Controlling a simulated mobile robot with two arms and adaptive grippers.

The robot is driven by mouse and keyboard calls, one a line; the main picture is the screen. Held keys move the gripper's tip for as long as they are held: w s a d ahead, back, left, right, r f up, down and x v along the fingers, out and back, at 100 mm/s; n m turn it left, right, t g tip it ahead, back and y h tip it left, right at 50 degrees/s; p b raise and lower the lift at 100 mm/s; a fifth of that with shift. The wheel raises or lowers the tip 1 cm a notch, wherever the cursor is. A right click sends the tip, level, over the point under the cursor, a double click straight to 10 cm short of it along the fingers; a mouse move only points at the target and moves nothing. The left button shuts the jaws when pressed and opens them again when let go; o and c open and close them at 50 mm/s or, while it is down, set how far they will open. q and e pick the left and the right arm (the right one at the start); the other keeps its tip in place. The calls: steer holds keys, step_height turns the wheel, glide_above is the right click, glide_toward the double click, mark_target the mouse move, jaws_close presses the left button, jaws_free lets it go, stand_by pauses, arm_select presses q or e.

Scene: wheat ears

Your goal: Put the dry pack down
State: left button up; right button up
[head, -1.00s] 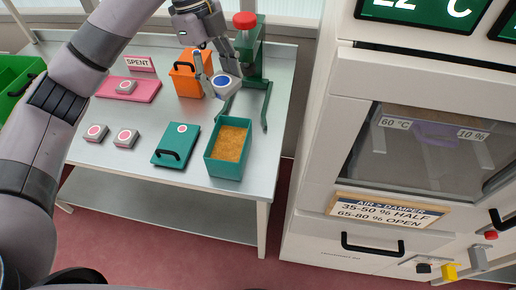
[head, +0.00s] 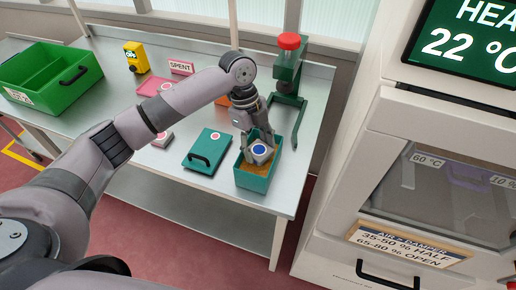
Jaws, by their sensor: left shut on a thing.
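The dry pack (head: 261,151), a small grey-white block with a blue dot on top, is held by my left gripper (head: 257,142). The gripper is shut on it and points down. The pack is at the mouth of the open teal box (head: 252,182), over the golden grain-like filling (head: 246,168). I cannot tell whether it touches the filling. My right gripper is not in view.
A green stand (head: 288,75) with a red top is behind. A pink mat (head: 150,88), SPENT sign (head: 181,67), yellow device (head: 136,56) and green crate (head: 70,90) are further left.

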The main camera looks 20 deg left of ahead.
arm_select(q)
step_height(320, 180, down, 2)
steer(key=shift+f, duration=0.15)
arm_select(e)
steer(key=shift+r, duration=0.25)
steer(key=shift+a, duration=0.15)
arm_select(q)
steer(key=o, duration=1.2)
steer(key=shift+f, duration=0.1)
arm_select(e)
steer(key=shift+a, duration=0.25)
arm_select(q)
steer(key=shift+r, duration=0.25)
steer(key=shift+b+v, duration=1.5)
steer(key=shift+v, duration=4.4)
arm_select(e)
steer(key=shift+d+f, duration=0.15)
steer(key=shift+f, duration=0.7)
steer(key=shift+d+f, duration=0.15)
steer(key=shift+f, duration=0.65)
